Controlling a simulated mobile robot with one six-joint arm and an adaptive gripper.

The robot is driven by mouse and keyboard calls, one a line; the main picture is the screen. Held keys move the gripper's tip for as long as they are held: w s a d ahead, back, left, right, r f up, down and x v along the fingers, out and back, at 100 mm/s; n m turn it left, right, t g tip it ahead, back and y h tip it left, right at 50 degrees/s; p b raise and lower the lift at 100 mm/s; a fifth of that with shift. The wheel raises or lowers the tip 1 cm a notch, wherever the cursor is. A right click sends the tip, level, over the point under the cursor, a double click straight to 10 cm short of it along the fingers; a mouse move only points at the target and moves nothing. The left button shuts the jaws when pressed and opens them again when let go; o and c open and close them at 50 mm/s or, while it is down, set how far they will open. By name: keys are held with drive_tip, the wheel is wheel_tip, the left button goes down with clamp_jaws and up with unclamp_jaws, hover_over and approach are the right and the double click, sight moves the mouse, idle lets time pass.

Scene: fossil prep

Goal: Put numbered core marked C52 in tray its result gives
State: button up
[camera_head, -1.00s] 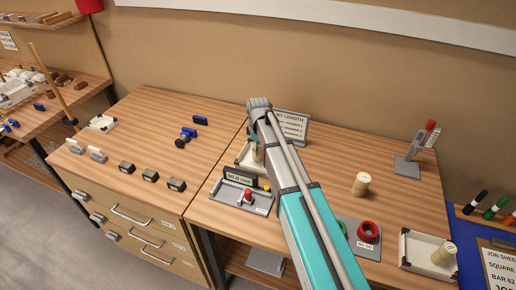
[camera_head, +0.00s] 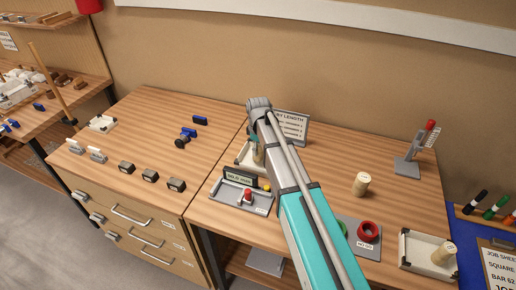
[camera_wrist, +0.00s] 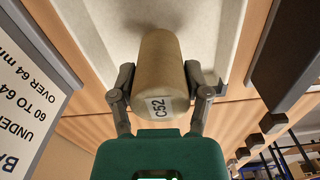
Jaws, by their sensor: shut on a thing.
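The core marked C52 (camera_wrist: 158,75) is a tan cylinder with a white label on its near end. My gripper (camera_wrist: 161,88) is shut on it, one finger on each side. A pale tray surface (camera_wrist: 95,22) lies behind the core in the wrist view; whether they touch I cannot tell. In the head view, my arm covers most of the gripper, and a tan core (camera_head: 258,154) shows beside a white tray (camera_head: 241,160). The length sign (camera_head: 292,125) stands behind; the wrist view shows it upside down (camera_wrist: 30,85), reading "60 to 64" and "over 64 mm".
A grey measuring device (camera_head: 240,195) with a dark display stands in front of the tray. Another core (camera_head: 361,184) stands on the bench to the right. A red ring (camera_head: 368,232) lies nearby.

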drive_tip(key=shift+f+b, duration=0.65)
drive_tip(key=shift+b, duration=0.05)
drive_tip(key=o, duration=1.4)
wheel_tip(320, 180, up, 7)
drive_tip(key=p, duration=0.7)
drive_tip(key=shift+r, duration=0.1)
drive_tip(key=shift+d, duration=0.1)
